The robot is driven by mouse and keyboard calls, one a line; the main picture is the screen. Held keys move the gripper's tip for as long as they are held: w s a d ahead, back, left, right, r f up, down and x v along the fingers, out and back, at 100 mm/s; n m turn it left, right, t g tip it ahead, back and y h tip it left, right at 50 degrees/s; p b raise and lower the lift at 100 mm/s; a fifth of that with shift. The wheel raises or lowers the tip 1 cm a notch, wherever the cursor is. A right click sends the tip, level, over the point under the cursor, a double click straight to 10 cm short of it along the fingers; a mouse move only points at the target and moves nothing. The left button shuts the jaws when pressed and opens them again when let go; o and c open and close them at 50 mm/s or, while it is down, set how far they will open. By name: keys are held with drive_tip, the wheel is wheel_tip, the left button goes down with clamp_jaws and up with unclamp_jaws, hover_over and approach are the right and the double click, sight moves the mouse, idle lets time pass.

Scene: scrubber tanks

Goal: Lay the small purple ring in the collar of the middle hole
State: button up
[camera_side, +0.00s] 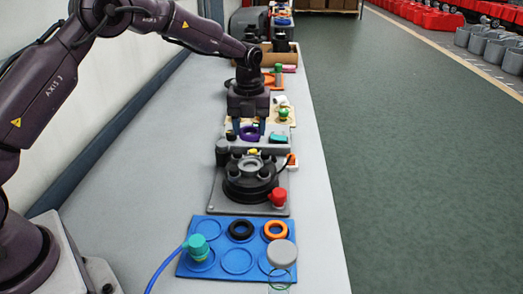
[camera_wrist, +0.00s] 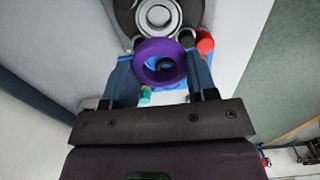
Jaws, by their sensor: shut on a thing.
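My gripper (camera_side: 249,127) is shut on the purple ring (camera_side: 250,133). It holds the ring up between its two fingers, above and behind the round dark fixture (camera_side: 250,187) in the side view. In the wrist view the purple ring (camera_wrist: 159,62) sits between the fingertips, and my gripper (camera_wrist: 160,78) shows below it. The pale round opening (camera_wrist: 158,15) of the fixture shows beyond the ring at the top of the wrist view. The ring is apart from it. Which hole is the middle one I cannot tell for sure.
A blue tray (camera_side: 212,277) in front holds a black ring (camera_side: 241,229), an orange ring (camera_side: 276,230), a teal capped fitting (camera_side: 197,247) and a grey disc (camera_side: 282,253). A red knob (camera_side: 278,197) stands at the fixture's right. The bench left of the fixture is clear.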

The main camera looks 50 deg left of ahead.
drive_tip(key=shift+a+f, duration=0.15)
drive_tip(key=shift+f, duration=2.8)
drive_tip(key=shift+f, duration=0.3)
drive_tip(key=shift+f, duration=0.35)
drive_tip(key=shift+f, duration=0.75)
idle(0.3)
drive_tip(key=o, duration=1.4)
drive_tip(key=shift+r, duration=0.1)
drive_tip(key=shift+r, duration=3.45)
